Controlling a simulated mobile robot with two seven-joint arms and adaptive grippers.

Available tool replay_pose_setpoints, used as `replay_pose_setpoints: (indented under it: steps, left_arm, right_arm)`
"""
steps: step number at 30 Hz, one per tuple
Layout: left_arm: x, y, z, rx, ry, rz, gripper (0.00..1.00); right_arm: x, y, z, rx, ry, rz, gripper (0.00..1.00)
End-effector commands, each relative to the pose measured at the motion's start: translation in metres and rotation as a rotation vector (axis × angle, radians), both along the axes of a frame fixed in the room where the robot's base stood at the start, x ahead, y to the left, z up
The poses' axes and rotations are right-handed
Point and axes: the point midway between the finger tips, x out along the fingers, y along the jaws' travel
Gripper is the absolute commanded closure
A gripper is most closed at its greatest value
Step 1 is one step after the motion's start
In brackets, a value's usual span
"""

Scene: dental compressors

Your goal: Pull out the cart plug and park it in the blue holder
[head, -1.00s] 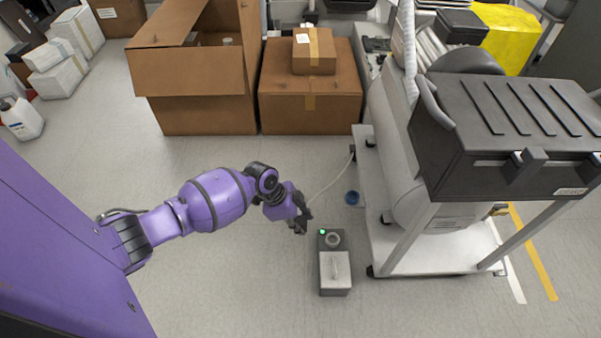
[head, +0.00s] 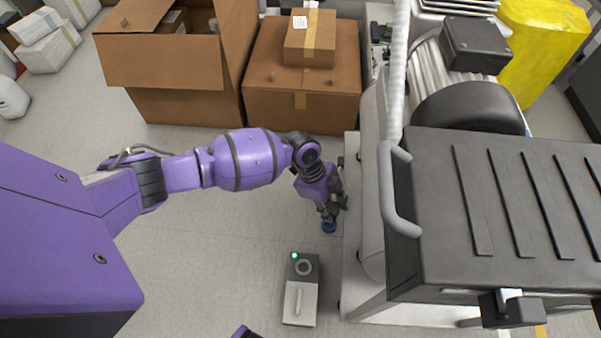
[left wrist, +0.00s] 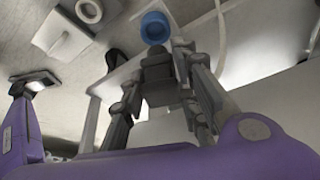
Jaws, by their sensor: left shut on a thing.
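My left gripper (head: 330,207) is shut on the dark cart plug (left wrist: 160,78), which shows between the fingers in the left wrist view. In the head view the gripper hides the plug. The blue holder (head: 329,227) is a small round blue piece at the cart's left side, just below the fingertips. It also shows in the left wrist view (left wrist: 155,27), just beyond the plug's end; I cannot tell whether they touch. The grey supply box (head: 300,290) with a green light stands on the floor, its round socket empty.
The cart (head: 352,255) with its black-topped compressor housing (head: 510,200) fills the right side, close beside the gripper. Cardboard boxes (head: 300,90) stand behind the arm. A pale cable (left wrist: 221,35) runs near the fingers. The floor left of the supply box is clear.

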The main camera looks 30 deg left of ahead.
Motion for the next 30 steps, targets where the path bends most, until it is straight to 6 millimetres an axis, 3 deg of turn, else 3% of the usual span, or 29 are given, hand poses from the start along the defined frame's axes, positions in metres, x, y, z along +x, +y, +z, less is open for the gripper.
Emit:
replay_pose_setpoints:
  steps: [8, 22, 30]
  left_arm:
    - [-0.004, -0.003, -0.005, -0.001, -0.003, -0.027, 0.98]
    - [-0.004, -0.003, -0.050, -0.001, -0.002, -0.025, 0.98]
    - [-0.003, -0.003, -0.057, -0.001, -0.005, -0.025, 0.98]
  right_arm:
    - [-0.002, 0.000, -0.005, 0.001, 0.006, -0.001, 0.60]
    - [-0.008, 0.001, -0.037, 0.001, 0.037, 0.004, 0.60]
    - [-0.003, 0.000, -0.039, -0.003, 0.030, 0.019, 0.60]
